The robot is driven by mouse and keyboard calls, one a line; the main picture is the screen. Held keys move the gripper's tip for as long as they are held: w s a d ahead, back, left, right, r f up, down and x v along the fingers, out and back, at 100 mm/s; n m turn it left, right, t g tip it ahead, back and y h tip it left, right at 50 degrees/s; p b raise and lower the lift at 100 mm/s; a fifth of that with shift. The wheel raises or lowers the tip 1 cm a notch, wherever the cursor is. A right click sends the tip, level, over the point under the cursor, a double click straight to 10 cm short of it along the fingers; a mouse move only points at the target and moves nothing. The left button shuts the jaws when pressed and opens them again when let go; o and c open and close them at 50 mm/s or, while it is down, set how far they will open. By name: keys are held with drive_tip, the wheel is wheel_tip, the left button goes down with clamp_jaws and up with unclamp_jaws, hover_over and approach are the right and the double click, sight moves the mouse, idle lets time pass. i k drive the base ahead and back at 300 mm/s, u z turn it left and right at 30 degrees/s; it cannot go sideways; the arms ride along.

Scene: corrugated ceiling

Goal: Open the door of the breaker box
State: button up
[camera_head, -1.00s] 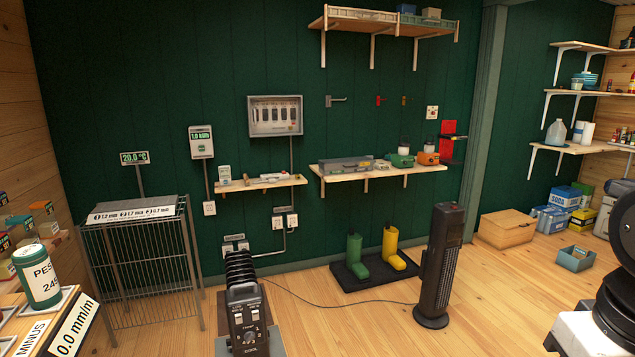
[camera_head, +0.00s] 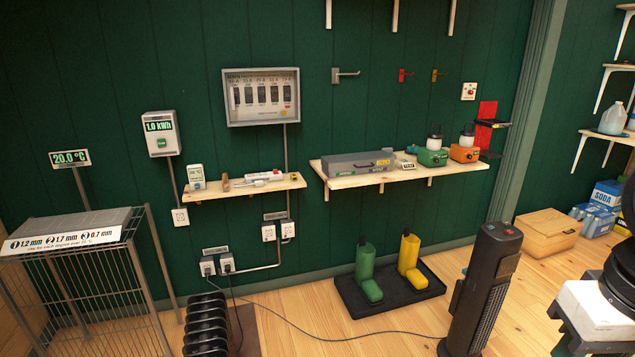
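The breaker box (camera_head: 262,97) is a grey, shallow rectangular box on the dark green wall, left of the picture's middle. A row of several dark breakers (camera_head: 262,93) shows inside its frame, with labels above them. I cannot tell whether a clear door covers the front; no door stands swung out from it. A conduit runs down from its underside. My gripper is not in view. Only dark and white parts of my own body show at the right edge, well apart from the box.
Below the box are a small shelf (camera_head: 240,188) and a longer shelf (camera_head: 410,172) with a grey case (camera_head: 358,163). A tower heater (camera_head: 485,285), a boot tray (camera_head: 390,298), a ribbed black radiator (camera_head: 206,325) and a wire cage (camera_head: 95,285) stand on the floor. A cable crosses the floor.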

sight(298, 120)
drive_tip(key=i, duration=3.25)
drive_tip(key=u, duration=1.85)
